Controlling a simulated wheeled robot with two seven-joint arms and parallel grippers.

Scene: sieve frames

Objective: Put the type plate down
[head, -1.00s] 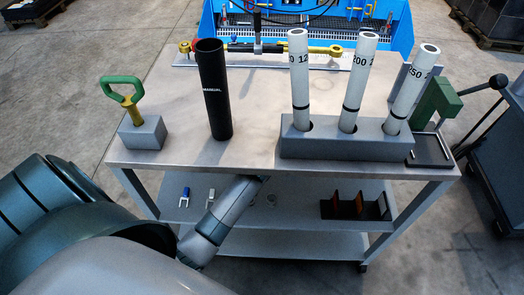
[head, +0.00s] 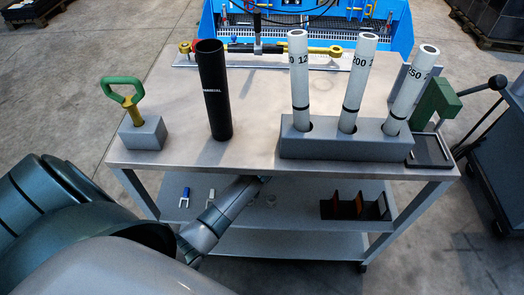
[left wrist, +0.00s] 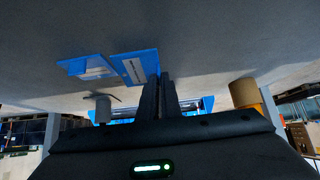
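A blue flat plate with a pale, lettered strip (left wrist: 136,68) lies against a grey surface in the left wrist view, right by my left fingertips; I cannot tell for certain that it is the type plate. A second blue piece with a pale patch (left wrist: 88,67) lies to its left. The fingers of my left gripper (left wrist: 164,84) are close together, with only a narrow slit between them. I cannot tell whether something thin is held there. In the head view my left arm runs under the tabletop edge, which hides the gripper. My right gripper is not in view.
The grey cart top (head: 260,110) carries a green-handled block (head: 143,133), a black tube (head: 214,90) and a rack (head: 345,144) of white tubes. On the shelf below are small fork-like parts (head: 185,196) and a black divided holder (head: 356,207).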

